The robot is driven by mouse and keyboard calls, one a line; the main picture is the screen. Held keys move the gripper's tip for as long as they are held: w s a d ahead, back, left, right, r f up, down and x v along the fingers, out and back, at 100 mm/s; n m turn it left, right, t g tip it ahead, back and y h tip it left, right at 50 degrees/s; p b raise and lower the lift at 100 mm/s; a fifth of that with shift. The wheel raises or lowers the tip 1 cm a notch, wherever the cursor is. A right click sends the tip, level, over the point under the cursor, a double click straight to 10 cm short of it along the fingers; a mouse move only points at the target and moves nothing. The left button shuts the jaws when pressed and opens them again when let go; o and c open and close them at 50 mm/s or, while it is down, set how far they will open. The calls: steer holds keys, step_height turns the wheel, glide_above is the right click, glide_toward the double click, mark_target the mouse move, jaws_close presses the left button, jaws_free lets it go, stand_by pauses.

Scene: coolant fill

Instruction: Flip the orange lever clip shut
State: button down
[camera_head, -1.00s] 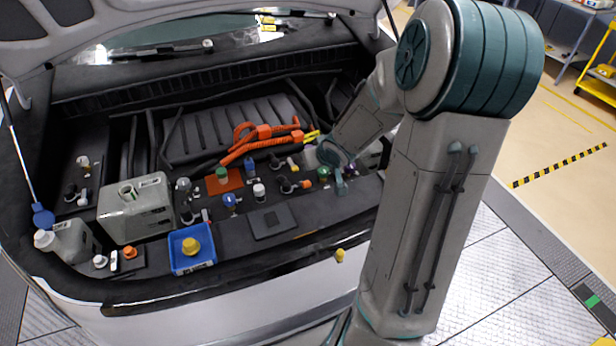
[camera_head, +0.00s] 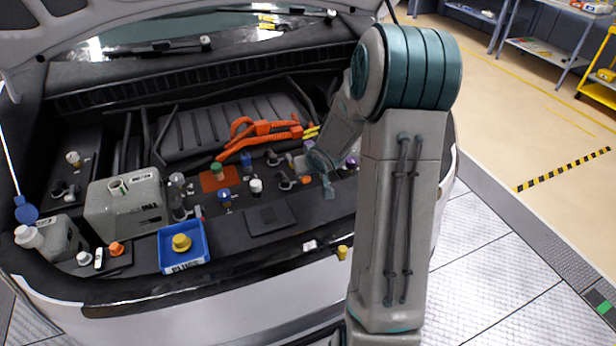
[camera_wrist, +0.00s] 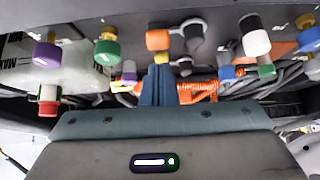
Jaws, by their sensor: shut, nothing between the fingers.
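The orange lever clip (camera_head: 306,179) shows as a small orange piece at the end of a dark hose fitting (camera_head: 286,182), right of the white cap in the head view. In the wrist view an orange block (camera_wrist: 158,40) beside a dark fitting (camera_wrist: 195,36) looks like the same clip. My gripper (camera_head: 328,190) is just right of the clip in the head view. Its fingers (camera_wrist: 158,84) are shut and empty, pointing toward the orange block. They appear close, but I cannot tell whether they touch. The clip's lever angle is too small to read.
Capped fittings crowd the bay, including a white cap (camera_head: 256,186), a blue cap (camera_head: 224,194) and a purple cap (camera_head: 352,160). Orange cables (camera_head: 262,130) lie behind. A blue tray (camera_head: 167,259) and a grey reservoir (camera_head: 110,210) stand left. The front ledge has some free room.

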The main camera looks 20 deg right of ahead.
steer(key=shift+f, duration=0.55)
